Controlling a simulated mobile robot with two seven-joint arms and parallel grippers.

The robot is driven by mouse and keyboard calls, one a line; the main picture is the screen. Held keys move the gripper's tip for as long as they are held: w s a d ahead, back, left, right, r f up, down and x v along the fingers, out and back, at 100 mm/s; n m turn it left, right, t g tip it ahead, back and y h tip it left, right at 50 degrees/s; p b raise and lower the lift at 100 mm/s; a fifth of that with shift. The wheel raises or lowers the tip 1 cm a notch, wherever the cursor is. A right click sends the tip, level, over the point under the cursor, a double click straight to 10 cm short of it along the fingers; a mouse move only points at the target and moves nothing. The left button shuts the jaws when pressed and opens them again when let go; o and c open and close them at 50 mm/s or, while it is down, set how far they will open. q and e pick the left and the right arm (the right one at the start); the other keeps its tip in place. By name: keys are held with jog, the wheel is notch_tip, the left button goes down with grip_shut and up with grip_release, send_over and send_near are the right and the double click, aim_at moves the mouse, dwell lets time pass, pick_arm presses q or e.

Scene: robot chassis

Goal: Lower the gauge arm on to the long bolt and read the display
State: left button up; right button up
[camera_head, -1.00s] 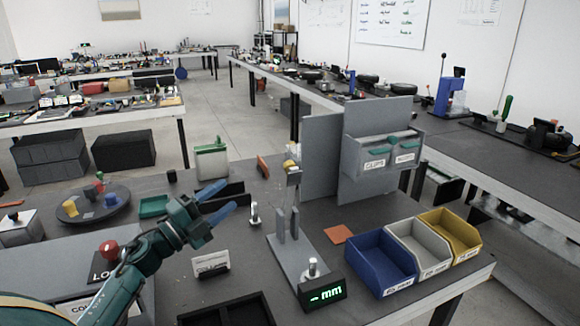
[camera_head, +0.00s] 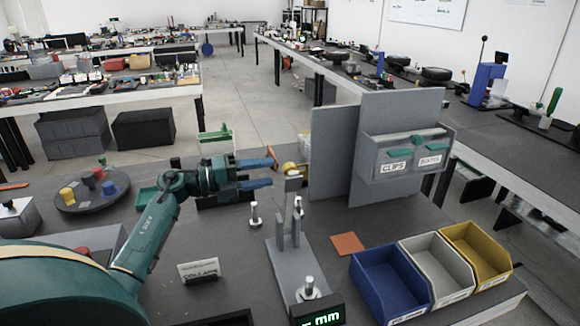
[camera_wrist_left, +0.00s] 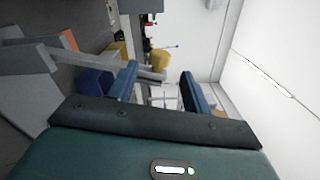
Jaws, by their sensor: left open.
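The gauge has a grey base with two uprights (camera_head: 282,232). Its grey arm (camera_head: 293,185) stands raised, with a yellow knob (camera_head: 290,168) by its top. A bolt (camera_head: 309,287) stands upright at the front of the base, behind the display (camera_head: 318,316), which shows a dash and "mm" in green. Two other bolts stand behind: one left of the uprights (camera_head: 255,214), one partly hidden by them (camera_head: 298,204). My left gripper (camera_head: 273,172) is open, its blue fingers pointing right, just left of the knob. The knob also shows beyond the fingers in the left wrist view (camera_wrist_left: 160,60).
Blue (camera_head: 390,285), grey (camera_head: 437,272) and yellow (camera_head: 477,255) bins stand at the right. A grey panel with labelled pockets (camera_head: 405,155) rises behind. An orange pad (camera_head: 347,244) lies beside the gauge. A card (camera_head: 198,271) stands at front left. A turntable (camera_head: 92,192) stands at far left.

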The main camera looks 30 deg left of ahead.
aim_at(289, 169)
pick_arm(q)
jog(key=x, duration=0.7)
jog(key=shift+a, duration=0.1)
grip_shut()
dwell(0.3)
